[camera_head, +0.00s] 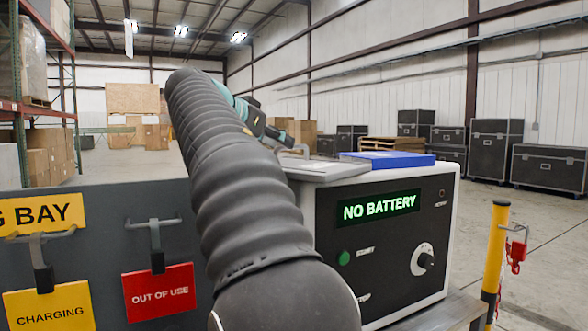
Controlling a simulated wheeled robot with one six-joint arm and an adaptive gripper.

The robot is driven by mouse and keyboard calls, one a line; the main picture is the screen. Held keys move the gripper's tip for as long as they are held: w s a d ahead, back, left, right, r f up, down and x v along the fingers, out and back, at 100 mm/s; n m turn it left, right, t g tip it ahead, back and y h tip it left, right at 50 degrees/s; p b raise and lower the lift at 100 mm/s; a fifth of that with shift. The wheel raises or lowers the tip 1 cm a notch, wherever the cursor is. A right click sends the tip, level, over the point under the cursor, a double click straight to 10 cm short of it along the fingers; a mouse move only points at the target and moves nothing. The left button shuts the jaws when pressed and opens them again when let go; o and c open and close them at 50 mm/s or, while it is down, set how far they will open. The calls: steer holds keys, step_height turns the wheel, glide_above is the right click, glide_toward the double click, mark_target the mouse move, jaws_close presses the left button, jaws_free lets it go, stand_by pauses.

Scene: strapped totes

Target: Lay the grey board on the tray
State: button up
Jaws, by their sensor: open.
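A flat light-grey slab (325,169), which looks like the grey board, lies on top of the white-edged machine at its left part. A flat blue piece (388,159) lies on the machine's top to the right of the slab. I cannot tell whether this blue piece is the tray. My gripper (290,143) is small and partly hidden behind my arm, just behind and above the slab's left end. It is open, and I see nothing held in it. I cannot tell whether it touches the slab.
The machine (380,250) has a green "NO BATTERY" display and a knob. A dark panel (100,220) with hooks and hanging "CHARGING" and "OUT OF USE" signs stands at left. A yellow post (495,250) stands at right. Black cases (548,168) line the far wall, with open floor before them.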

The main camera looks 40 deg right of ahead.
steer(key=shift+x, duration=2.75)
steer(key=shift+r, duration=0.1)
jaws_close()
